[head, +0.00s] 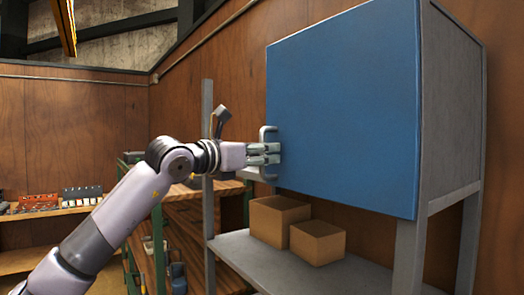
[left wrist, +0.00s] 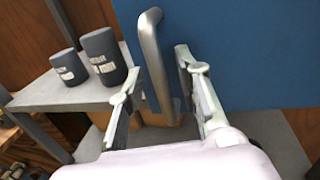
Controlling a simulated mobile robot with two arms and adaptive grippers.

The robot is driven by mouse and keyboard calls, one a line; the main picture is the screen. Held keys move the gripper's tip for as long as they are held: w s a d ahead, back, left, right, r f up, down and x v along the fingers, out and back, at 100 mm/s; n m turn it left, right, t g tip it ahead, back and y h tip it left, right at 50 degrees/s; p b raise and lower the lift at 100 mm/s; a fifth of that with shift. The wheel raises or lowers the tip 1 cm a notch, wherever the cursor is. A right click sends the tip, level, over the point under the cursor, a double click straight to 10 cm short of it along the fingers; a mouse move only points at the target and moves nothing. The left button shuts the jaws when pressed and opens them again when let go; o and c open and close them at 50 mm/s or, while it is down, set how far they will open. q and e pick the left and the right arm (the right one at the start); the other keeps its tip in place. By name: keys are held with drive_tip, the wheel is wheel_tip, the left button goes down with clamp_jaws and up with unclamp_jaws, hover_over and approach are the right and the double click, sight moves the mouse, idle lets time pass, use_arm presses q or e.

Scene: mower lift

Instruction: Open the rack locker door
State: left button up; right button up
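The rack locker has a blue door (head: 345,105) that looks closed against its grey body (head: 450,110). A grey vertical bar handle (head: 270,133) stands on the door's left edge. The handle also shows in the left wrist view (left wrist: 152,60). My left gripper (head: 272,154) is at the handle. In the left wrist view its two fingers (left wrist: 160,75) are apart, one on each side of the handle, with visible gaps, so it is open around the bar. My right gripper is not in view.
Two cardboard boxes (head: 278,218) (head: 318,242) sit on the grey shelf (head: 245,262) below the locker. Two dark canisters (left wrist: 103,55) (left wrist: 69,67) stand on a grey shelf left of the handle. A green-framed wooden rack (head: 185,210) is behind my arm.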

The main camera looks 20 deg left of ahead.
use_arm(q)
clamp_jaws()
idle(0.8)
